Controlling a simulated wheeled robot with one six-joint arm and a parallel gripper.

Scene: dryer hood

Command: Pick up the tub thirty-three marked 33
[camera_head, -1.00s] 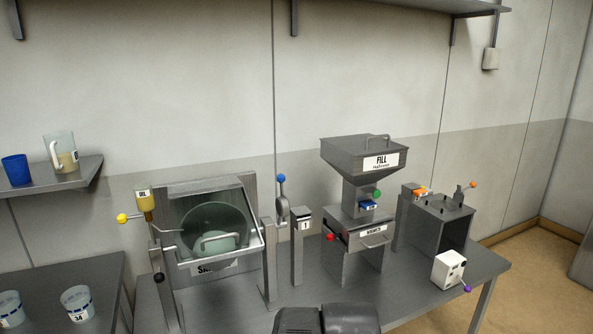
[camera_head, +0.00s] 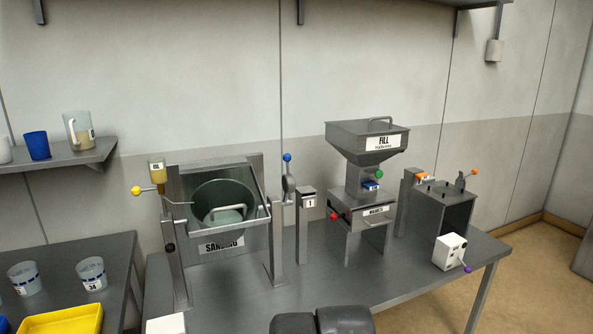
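Two pale, translucent tubs stand on the grey table at the left. The right one is the tub marked 34 (camera_head: 92,273). The other tub (camera_head: 25,279), to its left, has a label band that I cannot read, so I cannot tell whether it is tub 33. Both stand upright and apart. My gripper's fingers are not in view; only a dark part of my own arm shows at the bottom centre, away from the tubs.
A yellow tray (camera_head: 62,319) lies in front of the tubs. The SANDING drum (camera_head: 224,205), the FILL hopper (camera_head: 367,140) and a white box (camera_head: 449,252) stand on the bench to the right. A wall shelf (camera_head: 60,160) holding a blue cup (camera_head: 37,145) and a jug (camera_head: 79,131) hangs above the tubs.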

